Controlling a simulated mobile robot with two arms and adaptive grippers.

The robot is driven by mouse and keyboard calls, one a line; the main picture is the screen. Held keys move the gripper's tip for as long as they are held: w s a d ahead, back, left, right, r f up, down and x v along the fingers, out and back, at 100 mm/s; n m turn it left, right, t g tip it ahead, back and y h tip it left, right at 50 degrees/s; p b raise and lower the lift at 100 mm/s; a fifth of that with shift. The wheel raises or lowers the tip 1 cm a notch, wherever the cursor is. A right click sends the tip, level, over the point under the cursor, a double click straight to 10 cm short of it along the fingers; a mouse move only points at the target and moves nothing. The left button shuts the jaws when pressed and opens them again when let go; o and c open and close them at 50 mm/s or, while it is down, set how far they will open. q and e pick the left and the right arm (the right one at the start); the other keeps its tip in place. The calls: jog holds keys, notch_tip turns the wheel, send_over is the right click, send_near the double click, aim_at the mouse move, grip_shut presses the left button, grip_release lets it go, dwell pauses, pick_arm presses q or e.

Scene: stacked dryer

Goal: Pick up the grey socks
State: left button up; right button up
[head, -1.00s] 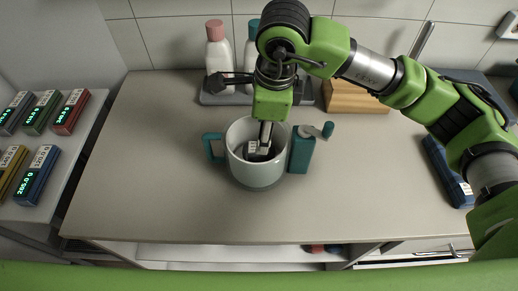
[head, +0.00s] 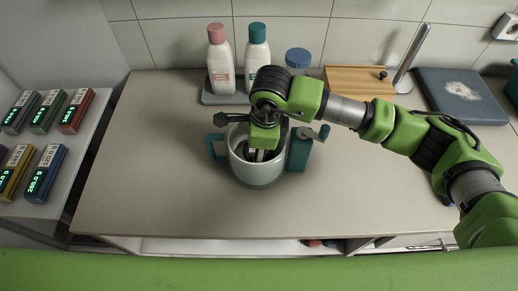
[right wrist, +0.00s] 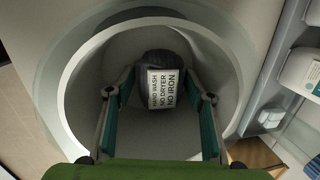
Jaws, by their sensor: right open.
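The grey socks (right wrist: 158,62) are a dark grey bundle inside a white round container, with a white label reading "HAND WASH NO DRYER NO IRON". My right gripper (head: 262,153) points down into the container. In the right wrist view its open fingers (right wrist: 160,90) stand on either side of the socks and label; I cannot tell whether they touch the bundle. In the head view the socks are mostly hidden. My left gripper is not in view.
Two white bottles (head: 220,70) stand in a grey tray (head: 210,100) behind the container. Coloured boxes (head: 75,110) with number displays sit at the left. The front counter is clear.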

jog(key=c, duration=0.9)
jog(key=shift+c, duration=0.3)
jog(key=shift+r, duration=0.2)
